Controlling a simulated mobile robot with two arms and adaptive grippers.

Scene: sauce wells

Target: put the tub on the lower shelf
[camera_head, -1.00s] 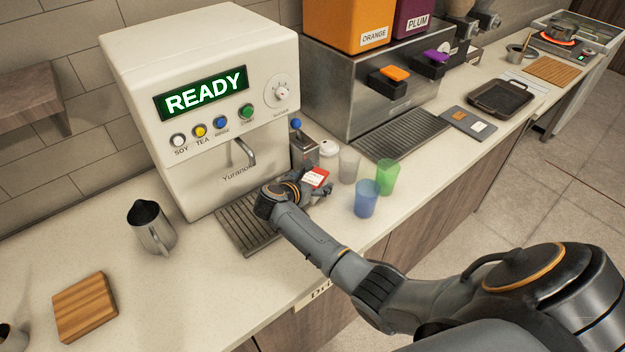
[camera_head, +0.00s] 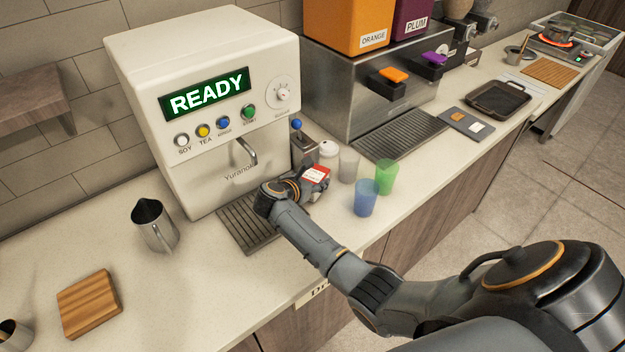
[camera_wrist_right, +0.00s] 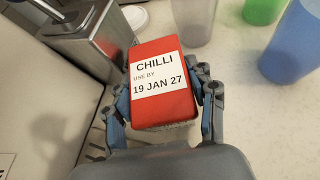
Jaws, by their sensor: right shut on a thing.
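The tub is a red block-shaped container with a white label reading "CHILLI, USE BY 19 JAN 27". It shows in the right wrist view (camera_wrist_right: 165,105) and in the head view (camera_head: 315,174). My right gripper (camera_wrist_right: 164,108) is shut on it, with a finger on each side; in the head view the gripper (camera_head: 308,187) is partly hidden behind my wrist. The tub is in front of the metal dispenser with a blue knob (camera_head: 302,150). I cannot tell whether it touches the counter. A wooden wall shelf (camera_head: 30,100) is at the left. My left gripper is not in view.
The white drinks machine (camera_head: 205,110) stands left of the tub. Grey (camera_head: 348,165), green (camera_head: 385,177) and blue (camera_head: 366,198) cups stand close on the right. A metal jug (camera_head: 157,228) and a wooden board (camera_head: 89,303) are at the left. The counter between them is clear.

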